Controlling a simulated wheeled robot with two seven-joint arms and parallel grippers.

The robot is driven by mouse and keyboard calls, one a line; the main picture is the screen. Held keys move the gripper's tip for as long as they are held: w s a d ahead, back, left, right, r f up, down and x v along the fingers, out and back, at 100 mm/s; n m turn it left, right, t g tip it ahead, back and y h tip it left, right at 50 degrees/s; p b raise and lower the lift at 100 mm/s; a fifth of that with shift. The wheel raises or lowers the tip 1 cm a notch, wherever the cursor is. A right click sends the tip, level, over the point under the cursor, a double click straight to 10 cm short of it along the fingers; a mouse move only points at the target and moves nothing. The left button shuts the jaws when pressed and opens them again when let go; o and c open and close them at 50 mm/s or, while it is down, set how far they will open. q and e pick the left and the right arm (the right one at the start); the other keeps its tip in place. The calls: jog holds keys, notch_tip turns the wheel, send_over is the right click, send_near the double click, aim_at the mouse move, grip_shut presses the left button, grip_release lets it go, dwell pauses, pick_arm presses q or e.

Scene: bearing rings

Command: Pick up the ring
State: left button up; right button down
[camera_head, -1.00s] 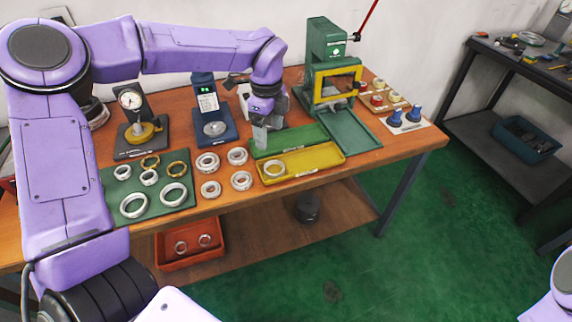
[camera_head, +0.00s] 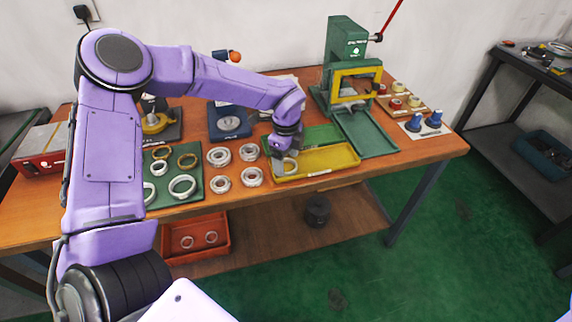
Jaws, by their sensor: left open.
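A single pale metal ring (camera_head: 291,165) lies at the left end of the yellow tray (camera_head: 335,160). My left gripper (camera_head: 282,168) points down at this ring, open, with its fingertips at the ring's left side. The fingers hide part of the ring, and I cannot tell whether they touch it. Other silver rings stand on the bare wood left of the tray, such as one ring (camera_head: 251,177). Silver and brass rings lie on the dark green mat (camera_head: 206,186), partly behind my left arm. My right gripper is out of view.
A green press (camera_head: 345,55) stands behind the tray, with a green sloped tray (camera_head: 367,135) beside it. A blue gauge stand (camera_head: 228,123) is at the back. A red bin (camera_head: 195,240) sits on the lower shelf. The table's front right is clear.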

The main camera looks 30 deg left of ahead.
pick_arm(q)
jog(key=shift+s+d+f, duration=0.1)
jog(key=shift+s+f, duration=0.4)
jog(key=shift+f, duration=0.1)
jog(key=c, duration=0.7)
jog(key=shift+w+f, duration=0.2)
jog(key=shift+w, duration=0.1)
jog(key=shift+c, duration=0.4)
jog(key=shift+w+r, duration=0.1)
jog(key=shift+r, duration=0.1)
